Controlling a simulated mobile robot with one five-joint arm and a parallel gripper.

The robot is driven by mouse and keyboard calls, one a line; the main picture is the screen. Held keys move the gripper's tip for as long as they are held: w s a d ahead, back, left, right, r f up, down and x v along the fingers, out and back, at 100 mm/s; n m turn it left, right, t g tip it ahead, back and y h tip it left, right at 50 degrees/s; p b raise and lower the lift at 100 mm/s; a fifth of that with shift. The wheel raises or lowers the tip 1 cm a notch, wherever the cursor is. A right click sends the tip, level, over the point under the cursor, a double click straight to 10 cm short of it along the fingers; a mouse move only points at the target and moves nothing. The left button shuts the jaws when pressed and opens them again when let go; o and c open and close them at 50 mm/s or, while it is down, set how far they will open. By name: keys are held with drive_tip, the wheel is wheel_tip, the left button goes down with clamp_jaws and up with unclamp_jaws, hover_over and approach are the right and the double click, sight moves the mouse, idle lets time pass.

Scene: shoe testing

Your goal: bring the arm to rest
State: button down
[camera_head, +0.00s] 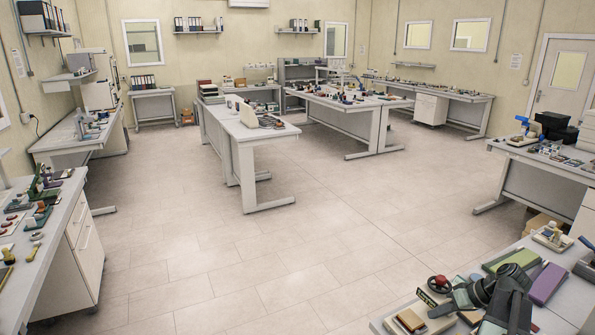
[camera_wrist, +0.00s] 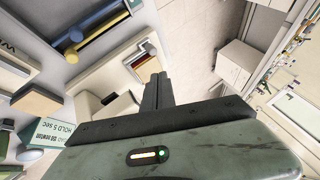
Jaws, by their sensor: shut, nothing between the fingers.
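My gripper (camera_wrist: 158,82) shows in the wrist view with its dark fingers together and nothing between them. The fingers point away from the grey-green wrist body, over a light surface with test items. In the head view my dark arm reaches over the near right bench (camera_head: 562,312), above the items on it. I cannot make out the fingertips clearly there.
On the near right bench are a red-knobbed device (camera_head: 438,283), a green block (camera_head: 512,262) and a purple block (camera_head: 547,284). The wrist view shows a blue roller (camera_wrist: 100,32) and a "HOLD 5 sec" sign (camera_wrist: 40,133). The central floor (camera_head: 220,255) is clear.

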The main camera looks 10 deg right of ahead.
drive_tip(key=w+a+f+n+g, duration=0.1)
drive_tip(key=w+a+n, duration=0.15)
drive_tip(key=a, duration=0.55)
drive_tip(key=w+a+f+n+g, duration=0.1)
drive_tip(key=w+a, duration=0.3)
drive_tip(key=a, duration=0.3)
drive_tip(key=s+a+f+m+g+h+b, duration=0.1)
drive_tip(key=a+f+m+h, duration=0.1)
drive_tip(key=a, duration=0.8)
drive_tip(key=s+a+f+m+g+h+b, duration=0.1)
drive_tip(key=a+f+m+g+h, duration=0.1)
drive_tip(key=a, duration=0.9)
drive_tip(key=shift+a+f+h+b, duration=0.35)
drive_tip(key=shift+f+h, duration=0.35)
drive_tip(key=shift+f, duration=0.25)
drive_tip(key=shift+d, duration=0.1)
